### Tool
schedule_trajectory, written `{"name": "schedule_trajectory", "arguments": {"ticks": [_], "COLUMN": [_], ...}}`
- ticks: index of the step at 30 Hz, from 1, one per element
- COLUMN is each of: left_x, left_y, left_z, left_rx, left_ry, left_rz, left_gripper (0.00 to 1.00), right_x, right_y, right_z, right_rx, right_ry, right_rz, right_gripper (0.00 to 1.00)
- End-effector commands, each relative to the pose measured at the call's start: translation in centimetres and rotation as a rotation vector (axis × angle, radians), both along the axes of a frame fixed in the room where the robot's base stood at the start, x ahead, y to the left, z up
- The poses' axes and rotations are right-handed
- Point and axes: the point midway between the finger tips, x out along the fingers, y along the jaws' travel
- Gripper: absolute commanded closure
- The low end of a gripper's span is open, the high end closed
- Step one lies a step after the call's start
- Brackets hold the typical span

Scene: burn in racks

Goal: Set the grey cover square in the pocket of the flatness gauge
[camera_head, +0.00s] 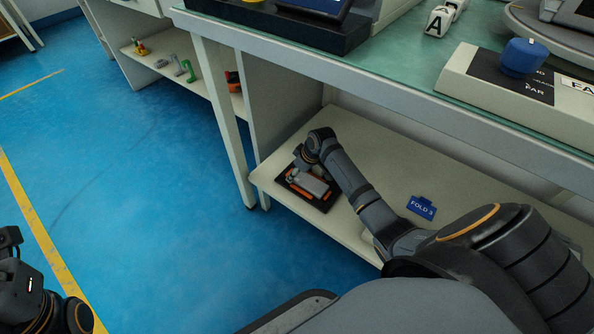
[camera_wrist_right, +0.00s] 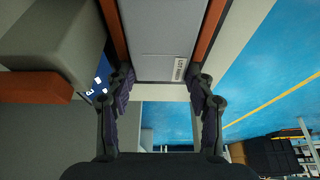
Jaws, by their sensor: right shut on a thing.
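The flatness gauge (camera_head: 324,205) is a dark tray with orange strips, lying on the lower shelf below the bench in the head view. The grey cover (camera_head: 314,184) shows over it, partly hidden by my right wrist. In the right wrist view the grey cover (camera_wrist_right: 165,40) lies between two orange strips (camera_wrist_right: 209,32), with a small white label at its near edge. My right gripper (camera_wrist_right: 160,85) is shut on that near end, one finger on each side. Whether the cover sits down in the pocket cannot be told. My left gripper (camera_head: 10,240) is at the left edge, its fingers unclear.
The lower shelf (camera_head: 285,160) is shallow, with the bench top (camera_head: 400,95) above my right arm and a white leg (camera_head: 225,125) to the left. Blue floor (camera_head: 130,190) is clear at left.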

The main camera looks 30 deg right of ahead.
Motion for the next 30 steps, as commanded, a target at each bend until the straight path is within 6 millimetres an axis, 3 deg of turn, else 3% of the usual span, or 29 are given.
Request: {"name": "schedule_trajectory", "arguments": {"ticks": [9, 10, 15, 25, 30], "left_x": [0.0, 0.0, 0.0, 0.1, 0.0], "left_y": [0.0, 0.0, 0.0, 0.0, 0.0], "left_z": [0.2, 0.2, 0.2, 0.1, 0.1], "left_rx": [0.0, 0.0, 0.0, -0.001, -0.001], "left_ry": [0.0, 0.0, 0.0, 0.001, 0.001], "left_rz": [0.0, 0.0, 0.0, 0.0, 0.0], "left_gripper": [0.6, 0.6, 0.6, 0.6, 0.6], "right_x": [0.0, 0.0, 0.0, 0.0, -0.8], "right_y": [0.0, 0.0, 0.0, 0.0, -0.5], "right_z": [0.0, 0.0, 0.0, 0.0, 2.2], "right_rx": [0.0, 0.0, 0.0, 0.0, -0.003], "right_ry": [-0.001, -0.001, -0.001, 0.0, -0.004], "right_rz": [0.0, 0.0, 0.0, 0.0, 0.0], "right_gripper": [0.82, 0.43, 0.2, 0.19, 0.19]}}
